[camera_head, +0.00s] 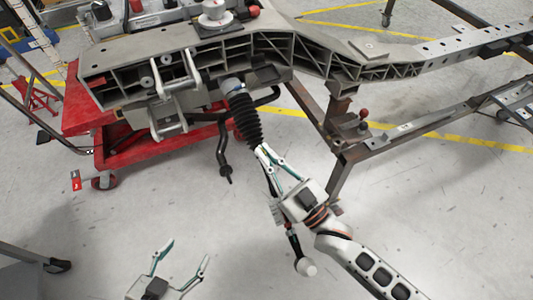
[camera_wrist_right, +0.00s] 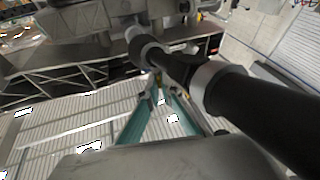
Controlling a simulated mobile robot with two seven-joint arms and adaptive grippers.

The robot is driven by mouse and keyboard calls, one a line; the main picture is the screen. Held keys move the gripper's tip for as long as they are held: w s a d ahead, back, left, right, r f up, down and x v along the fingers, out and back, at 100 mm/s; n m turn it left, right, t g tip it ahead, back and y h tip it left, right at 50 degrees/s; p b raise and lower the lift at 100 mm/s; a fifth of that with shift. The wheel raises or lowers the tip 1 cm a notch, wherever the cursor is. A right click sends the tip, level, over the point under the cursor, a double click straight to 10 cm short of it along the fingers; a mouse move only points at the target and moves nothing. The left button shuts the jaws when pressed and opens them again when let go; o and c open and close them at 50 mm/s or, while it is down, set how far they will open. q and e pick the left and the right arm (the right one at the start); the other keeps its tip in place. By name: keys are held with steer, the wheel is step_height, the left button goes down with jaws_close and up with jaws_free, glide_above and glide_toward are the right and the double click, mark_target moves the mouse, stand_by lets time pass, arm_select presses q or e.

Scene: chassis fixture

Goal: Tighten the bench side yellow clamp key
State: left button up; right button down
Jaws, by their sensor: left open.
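I cannot make out the yellow clamp key clearly. In the right wrist view a small yellowish piece (camera_wrist_right: 158,86) shows at the fingertips, too small to identify. My right gripper (camera_head: 263,150) is just below the black bellows of a strut (camera_head: 243,116), with its fingers pointing up toward it. In the right wrist view its fingertips (camera_wrist_right: 156,88) are close together beside a dark strut. I cannot tell whether they grip anything. My left gripper (camera_head: 187,252) is open and empty, low in the head view, well away from the chassis.
The long grey chassis beam (camera_head: 330,62) runs across the top on a metal frame (camera_head: 440,118). A red cart (camera_head: 130,155) stands under its left part. A black bent bar (camera_head: 222,150) hangs near the strut.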

steer(key=c, duration=2.3)
jaws_free()
steer(key=shift+v, duration=3.75)
